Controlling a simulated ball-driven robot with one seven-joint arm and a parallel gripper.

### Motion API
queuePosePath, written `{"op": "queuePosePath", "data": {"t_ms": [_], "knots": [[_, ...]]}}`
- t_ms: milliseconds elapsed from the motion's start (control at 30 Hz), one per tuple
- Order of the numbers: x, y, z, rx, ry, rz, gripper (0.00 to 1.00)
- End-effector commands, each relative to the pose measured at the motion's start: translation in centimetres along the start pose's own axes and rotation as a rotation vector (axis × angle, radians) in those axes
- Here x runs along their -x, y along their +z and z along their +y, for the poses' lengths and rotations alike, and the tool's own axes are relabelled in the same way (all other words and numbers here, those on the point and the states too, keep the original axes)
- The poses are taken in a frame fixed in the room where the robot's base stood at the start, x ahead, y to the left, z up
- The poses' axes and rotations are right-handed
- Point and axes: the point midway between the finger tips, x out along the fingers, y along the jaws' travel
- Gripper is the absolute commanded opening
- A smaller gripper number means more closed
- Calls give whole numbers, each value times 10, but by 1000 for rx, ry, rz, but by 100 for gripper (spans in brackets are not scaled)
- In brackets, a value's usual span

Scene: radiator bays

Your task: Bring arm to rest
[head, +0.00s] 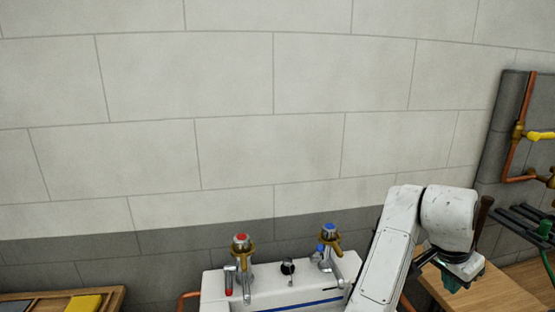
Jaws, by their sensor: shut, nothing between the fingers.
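My white arm rises at the lower right, bends over beside the sink and points down at its end. My gripper (452,283) is at the end of the arm, low in the picture, over or in front of a wooden surface (490,294). It is small and dark here; it is shut and I see nothing held in it. I cannot tell whether it touches the wood.
A white sink (262,288) has a red-topped tap (241,244) and a blue-topped tap (330,232), close left of my arm. Copper pipes with a yellow valve lever (540,135) are at the right. A wooden tray (112,296) with a yellow item is lower left.

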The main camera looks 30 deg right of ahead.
Motion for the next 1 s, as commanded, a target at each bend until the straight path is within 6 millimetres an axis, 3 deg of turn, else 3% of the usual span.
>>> {"op": "queuePosePath", "data": {"t_ms": [267,467,667,767,1000], "knots": [[-16,7,1,161,-32,84,0],[-37,29,2,391,-74,155,0],[-68,80,9,722,-135,178,0],[-84,115,19,892,-169,157,0],[-120,217,71,1288,-272,16,0]]}}
